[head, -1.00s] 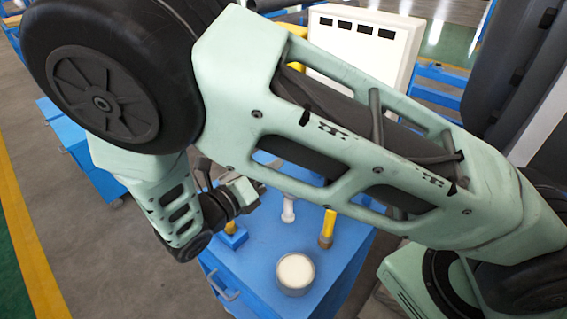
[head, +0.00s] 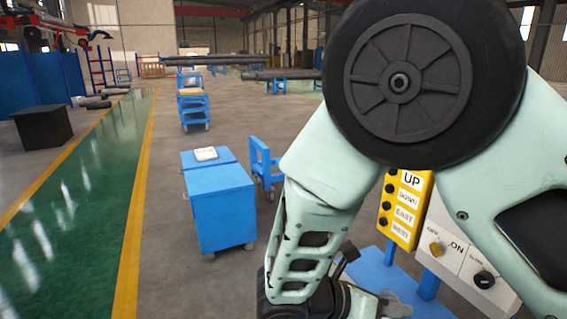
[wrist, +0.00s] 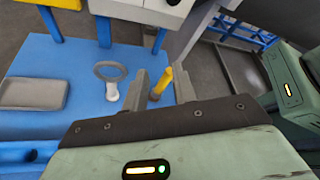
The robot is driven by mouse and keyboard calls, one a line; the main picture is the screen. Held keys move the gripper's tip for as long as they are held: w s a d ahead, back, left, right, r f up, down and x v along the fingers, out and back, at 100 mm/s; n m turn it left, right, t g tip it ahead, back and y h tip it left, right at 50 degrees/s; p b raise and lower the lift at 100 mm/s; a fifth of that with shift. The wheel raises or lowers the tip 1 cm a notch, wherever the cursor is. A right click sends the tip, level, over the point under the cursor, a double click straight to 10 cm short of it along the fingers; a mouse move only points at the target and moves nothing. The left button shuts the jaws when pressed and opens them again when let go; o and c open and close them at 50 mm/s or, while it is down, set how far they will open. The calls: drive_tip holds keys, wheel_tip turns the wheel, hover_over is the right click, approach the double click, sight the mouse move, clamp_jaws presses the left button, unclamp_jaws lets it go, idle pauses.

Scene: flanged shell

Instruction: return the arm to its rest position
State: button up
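A pale ring on a short stem (wrist: 112,85) stands on the table left of the fingers.
A grey tray (wrist: 34,94) lies at the table's left. A yellow button panel (head: 405,208) and a white switch box (head: 458,262) stand close by my arm. A blue cabinet (head: 219,208) and a blue cart (head: 264,168) stand left of it.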

drive_tip(key=s+a+r+m+g+y+b, duration=0.1)
drive_tip(key=s+a+r+m+y, duration=0.1)
drive_tip(key=s+m+y, duration=0.5)
drive_tip(key=s+a+r+m+y+b, duration=0.2)
drive_tip(key=s+m+y, duration=0.5)
drive_tip(key=m, duration=0.4)
drive_tip(key=shift+a+r+m+g, duration=0.2)
drive_tip(key=shift+a+m+g, duration=0.15)
drive_tip(key=shift+a, duration=0.35)
